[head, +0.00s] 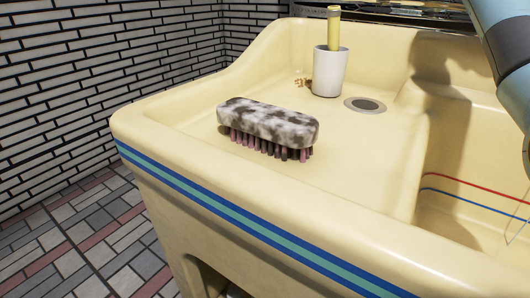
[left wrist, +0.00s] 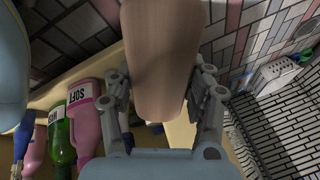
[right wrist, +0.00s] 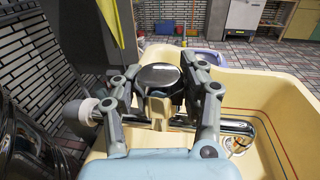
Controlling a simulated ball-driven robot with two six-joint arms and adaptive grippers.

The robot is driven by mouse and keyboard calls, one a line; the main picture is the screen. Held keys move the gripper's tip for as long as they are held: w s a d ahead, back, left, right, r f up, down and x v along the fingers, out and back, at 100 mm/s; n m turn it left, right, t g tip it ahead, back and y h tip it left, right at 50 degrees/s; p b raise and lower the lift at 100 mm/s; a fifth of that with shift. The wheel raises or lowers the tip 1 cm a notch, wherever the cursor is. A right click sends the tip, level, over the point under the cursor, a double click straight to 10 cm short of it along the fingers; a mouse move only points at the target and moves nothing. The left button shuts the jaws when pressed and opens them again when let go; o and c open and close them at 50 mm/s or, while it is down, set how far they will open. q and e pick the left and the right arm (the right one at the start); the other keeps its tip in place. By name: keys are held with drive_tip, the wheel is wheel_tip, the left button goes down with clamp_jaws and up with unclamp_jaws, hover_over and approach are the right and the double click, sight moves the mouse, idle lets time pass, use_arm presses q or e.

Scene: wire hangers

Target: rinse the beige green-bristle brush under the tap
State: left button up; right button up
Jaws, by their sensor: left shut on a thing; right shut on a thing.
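In the left wrist view, my left gripper (left wrist: 162,88) is shut on a long, smooth beige-brown body (left wrist: 160,45), which looks like the back of the beige brush. Its bristles are hidden. In the right wrist view, my right gripper (right wrist: 162,82) is shut on the chrome-topped part of the tap (right wrist: 158,76). A chrome pipe (right wrist: 235,127) of the tap runs out to the right, and a pale round knob (right wrist: 85,112) is at its left. Neither gripper shows in the head view.
A mottled white-brown brush with pinkish bristles (head: 268,123) lies on the cream sink's ledge (head: 215,155). A white cup (head: 329,72) holding a yellow stick stands by a drain (head: 365,105). The deeper basin (head: 475,190) is at right. Bottles (left wrist: 84,115) show in the left wrist view.

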drive_tip(key=shift+a, duration=0.1)
drive_tip(key=o, duration=1.3)
drive_tip(key=shift+w, duration=0.1)
drive_tip(key=shift+c, duration=0.2)
drive_tip(key=v, duration=1.2)
drive_tip(key=shift+w, duration=0.1)
